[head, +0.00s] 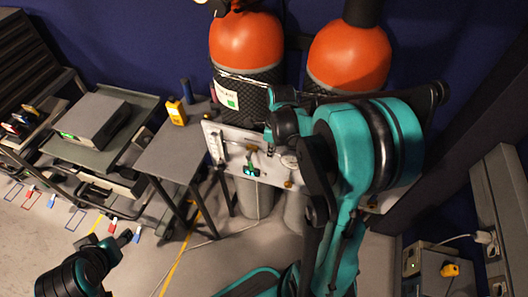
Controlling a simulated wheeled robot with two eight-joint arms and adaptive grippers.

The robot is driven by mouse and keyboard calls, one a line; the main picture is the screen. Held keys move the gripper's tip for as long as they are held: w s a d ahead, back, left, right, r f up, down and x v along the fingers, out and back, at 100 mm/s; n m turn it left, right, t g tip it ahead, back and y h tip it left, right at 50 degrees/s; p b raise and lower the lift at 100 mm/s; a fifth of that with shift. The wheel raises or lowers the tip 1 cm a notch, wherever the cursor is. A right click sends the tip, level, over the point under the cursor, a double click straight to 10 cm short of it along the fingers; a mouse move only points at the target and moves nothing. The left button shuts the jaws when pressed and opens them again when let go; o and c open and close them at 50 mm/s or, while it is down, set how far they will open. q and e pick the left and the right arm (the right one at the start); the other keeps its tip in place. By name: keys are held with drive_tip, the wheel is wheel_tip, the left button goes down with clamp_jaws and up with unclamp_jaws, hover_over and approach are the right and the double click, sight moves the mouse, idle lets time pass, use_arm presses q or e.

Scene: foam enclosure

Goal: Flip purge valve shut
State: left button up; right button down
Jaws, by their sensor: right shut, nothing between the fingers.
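A pale valve panel (232,141) stands in front of two orange-topped cylinders, at the middle of the head view. It carries small brass fittings and a small teal-and-black fitting (251,171) low on its left part. I cannot tell for sure which fitting is the purge valve or how its handle sits. My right gripper (273,131) is shut and empty, close in front of the panel's upper middle. My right arm hides much of the panel's right part. My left gripper (124,239) is at the lower left, away from the panel; its finger opening is unclear.
The orange-topped cylinders (246,40) and (349,54) stand behind the panel. A grey table (170,152) with a yellow device (176,112) is left of it. A cart (125,135) bears a grey box. A grey cabinet (445,275) stands at lower right. A thin cable crosses the floor.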

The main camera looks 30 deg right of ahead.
drive_tip(key=w+a+f+b, duration=0.3)
drive_tip(key=f+b, duration=0.1)
drive_tip(key=f, duration=0.5)
drive_tip(key=shift+w, duration=0.3)
drive_tip(key=shift+a+f, duration=0.1)
drive_tip(key=shift+w+a+f+b, duration=0.3)
drive_tip(key=shift+w+a+b, duration=0.1)
drive_tip(key=shift+w+b, duration=0.15)
